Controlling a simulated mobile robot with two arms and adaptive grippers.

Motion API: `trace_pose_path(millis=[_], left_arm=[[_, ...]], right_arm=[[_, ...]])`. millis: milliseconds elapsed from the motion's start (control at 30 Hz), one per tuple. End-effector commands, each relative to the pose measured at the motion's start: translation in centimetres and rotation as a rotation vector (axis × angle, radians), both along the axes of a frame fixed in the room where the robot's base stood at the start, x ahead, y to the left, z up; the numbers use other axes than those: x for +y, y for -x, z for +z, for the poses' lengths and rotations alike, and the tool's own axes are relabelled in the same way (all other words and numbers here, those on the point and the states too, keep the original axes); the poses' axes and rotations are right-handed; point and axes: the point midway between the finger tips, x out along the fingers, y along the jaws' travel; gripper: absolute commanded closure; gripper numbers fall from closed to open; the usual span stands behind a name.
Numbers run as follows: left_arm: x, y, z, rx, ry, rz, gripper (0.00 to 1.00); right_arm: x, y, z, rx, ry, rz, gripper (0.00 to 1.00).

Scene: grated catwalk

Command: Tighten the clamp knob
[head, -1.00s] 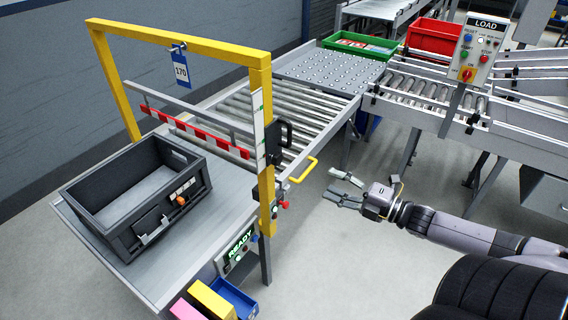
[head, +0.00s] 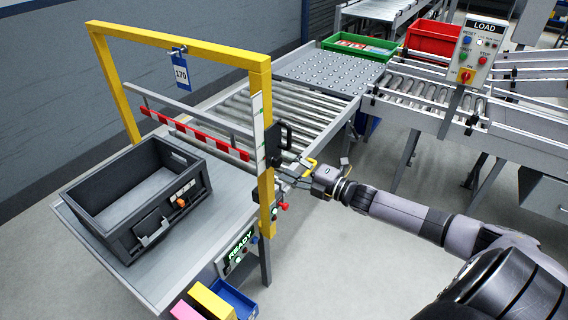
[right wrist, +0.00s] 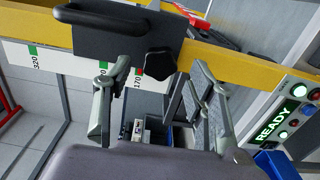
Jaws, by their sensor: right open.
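The clamp knob (right wrist: 158,64) is a black lobed knob on a black clamp plate (right wrist: 125,38) with a bar handle. In the right wrist view it shows ahead of and between the fingertips of my right gripper (right wrist: 160,78). The fingers are spread on either side, with nothing gripped. In the head view the clamp plate (head: 272,143) sits on the yellow gate's right post (head: 265,190), and my right gripper (head: 288,170) is just right of it. Contact with the knob cannot be told. My left gripper is not in view.
A scale strip (right wrist: 70,58) runs along the post. The READY panel (head: 240,247) is lower on the frame. A black tote (head: 140,200) stands on the table. Open floor lies right of the gate.

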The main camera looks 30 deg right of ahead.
Motion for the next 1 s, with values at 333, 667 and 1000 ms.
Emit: trace_pose_path(millis=[333,667,1000], left_arm=[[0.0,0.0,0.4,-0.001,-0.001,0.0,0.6],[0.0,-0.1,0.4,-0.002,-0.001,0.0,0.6],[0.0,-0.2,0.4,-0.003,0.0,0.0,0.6]], right_arm=[[0.8,-1.9,0.0,0.001,0.0,0.0,0.49],[0.8,-1.9,0.0,0.001,0.0,0.0,0.55],[0.8,-1.9,0.0,0.001,0.0,0.001,0.78]])
